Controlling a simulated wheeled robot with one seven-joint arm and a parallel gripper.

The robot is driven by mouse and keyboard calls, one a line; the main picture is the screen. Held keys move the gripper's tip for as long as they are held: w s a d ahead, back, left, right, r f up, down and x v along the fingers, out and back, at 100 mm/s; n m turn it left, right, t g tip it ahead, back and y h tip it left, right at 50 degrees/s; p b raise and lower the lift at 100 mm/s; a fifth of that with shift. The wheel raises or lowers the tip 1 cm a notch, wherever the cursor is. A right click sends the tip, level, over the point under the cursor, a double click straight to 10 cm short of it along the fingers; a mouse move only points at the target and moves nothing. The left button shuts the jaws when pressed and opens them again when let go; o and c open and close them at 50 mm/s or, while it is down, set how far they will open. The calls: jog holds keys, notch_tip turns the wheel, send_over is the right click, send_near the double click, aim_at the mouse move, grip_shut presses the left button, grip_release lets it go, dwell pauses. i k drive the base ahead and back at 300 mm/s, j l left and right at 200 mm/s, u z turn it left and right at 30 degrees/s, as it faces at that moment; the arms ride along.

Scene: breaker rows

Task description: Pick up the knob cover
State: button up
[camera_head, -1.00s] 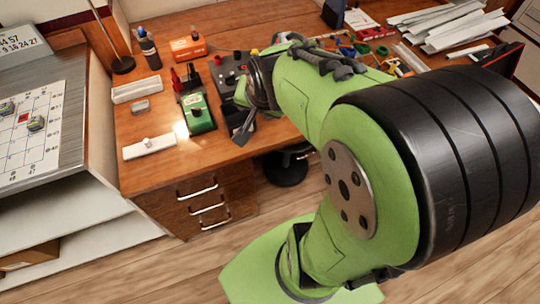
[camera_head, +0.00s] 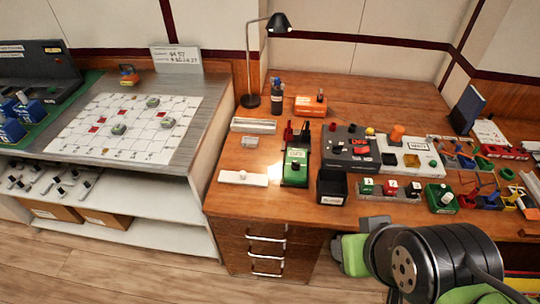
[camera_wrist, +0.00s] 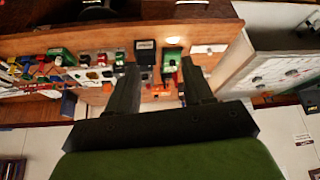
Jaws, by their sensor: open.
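I cannot tell for sure which piece is the knob cover. An orange cap-like piece (camera_head: 397,133) stands on or just behind a white panel box (camera_head: 412,158) on the wooden desk. A small grey block (camera_head: 250,142) and a white plate with a round knob (camera_head: 243,178) lie at the desk's left. My gripper (camera_wrist: 160,63) is open and empty in the wrist view, its two dark fingers apart. It is in front of the desk, away from these pieces. In the head view my arm covers the lower right, and the finger state is unclear there.
A green box (camera_head: 296,166), a black bin (camera_head: 332,188) and a dark control box (camera_head: 350,148) crowd the desk's middle. A lamp (camera_head: 251,100) and an orange box (camera_head: 310,106) stand behind. A bench with a numbered board (camera_head: 85,135) is at left. The desk's back is fairly clear.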

aim_at(232, 177)
jog(key=i+j+u, duration=0.25)
jog(key=j, duration=0.2)
jog(key=i+j+u, duration=0.3)
jog(key=j, duration=0.15)
jog(key=i+j+u, duration=0.25)
jog(key=j, duration=0.15)
